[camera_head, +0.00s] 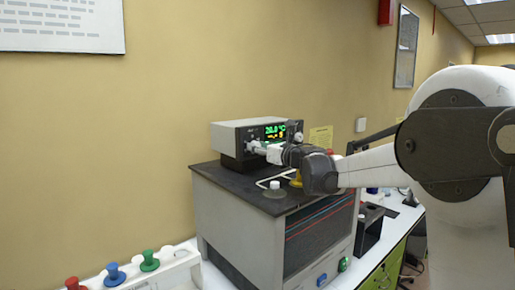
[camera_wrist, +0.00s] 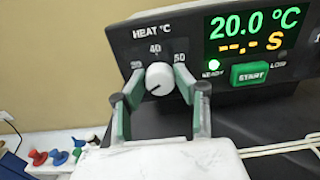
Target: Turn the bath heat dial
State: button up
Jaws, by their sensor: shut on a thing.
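The bath heat dial (camera_wrist: 158,76) is a round white knob on the dark front panel, under the label HEAT °C with marks 30, 40 and 50. Its dark pointer line slants to the lower left. My gripper (camera_wrist: 161,90) has one finger on each side of the dial and is shut on it; the exact contact is hard to see. The display (camera_wrist: 250,30) above right reads 20.0 °C in green and dashes with S in yellow. In the head view my gripper (camera_head: 257,147) is at the panel's left part, hiding the dial.
A green START button (camera_wrist: 250,75) and a lit READY lamp (camera_wrist: 214,64) sit right of the dial. The control box stands on a black bath top (camera_head: 225,172), with a white-capped vessel (camera_head: 274,190) in front. Red, blue and green knobs (camera_head: 115,275) are at lower left.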

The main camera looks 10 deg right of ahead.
jog(key=shift+m, duration=0.3)
jog(key=m+b, duration=0.6)
jog(key=m, duration=1.3)
jog(key=shift+m, duration=0.6)
jog(key=o, duration=1.1)
jog(key=v, duration=1.2)
